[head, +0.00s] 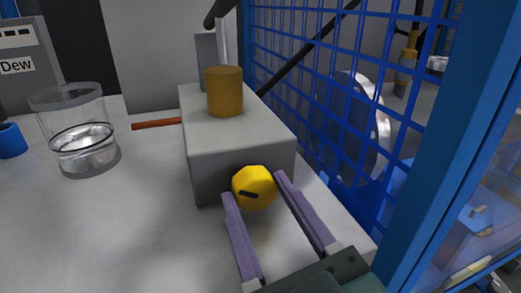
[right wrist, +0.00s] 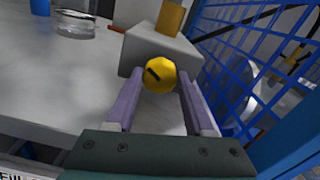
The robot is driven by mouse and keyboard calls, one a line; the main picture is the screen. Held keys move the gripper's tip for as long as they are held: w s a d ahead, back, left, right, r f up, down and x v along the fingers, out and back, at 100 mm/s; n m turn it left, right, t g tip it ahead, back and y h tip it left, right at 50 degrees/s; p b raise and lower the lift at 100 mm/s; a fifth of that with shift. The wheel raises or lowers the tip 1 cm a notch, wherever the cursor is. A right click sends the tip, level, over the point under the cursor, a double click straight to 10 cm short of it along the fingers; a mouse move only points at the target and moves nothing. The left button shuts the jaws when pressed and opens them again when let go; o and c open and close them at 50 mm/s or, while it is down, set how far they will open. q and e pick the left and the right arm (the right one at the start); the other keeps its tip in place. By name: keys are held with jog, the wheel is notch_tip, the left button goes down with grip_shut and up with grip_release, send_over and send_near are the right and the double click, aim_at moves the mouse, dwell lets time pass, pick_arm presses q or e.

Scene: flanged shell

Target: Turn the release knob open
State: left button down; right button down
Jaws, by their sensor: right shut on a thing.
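The release knob (head: 253,187) is yellow and many-sided, with a dark slot mark that lies nearly level, slightly tilted. It sits on the front face of a grey box (head: 228,150). My right gripper (head: 254,186) has its two purple fingers on either side of the knob and is shut on it. In the right wrist view the knob (right wrist: 159,74) shows between the fingertips (right wrist: 158,80), its mark slanting. My left gripper is not in view.
An orange-brown cylinder (head: 224,91) stands on the box. A blue mesh guard (head: 330,80) and blue post (head: 455,160) rise close on the right. A glass vessel (head: 80,140) and a blue cup (head: 11,140) stand at left. The front left table is clear.

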jog(key=n+p, duration=0.1)
jog(key=n, duration=0.2)
jog(key=shift+r+n, duration=0.1)
jog(key=shift+n, duration=0.2)
jog(key=shift+a+n+p, duration=0.1)
jog(key=shift+n+p, duration=0.45)
jog(key=shift+n, duration=0.75)
jog(key=c, duration=0.7)
grip_release()
jog(key=o, duration=0.4)
jog(key=shift+f, duration=0.2)
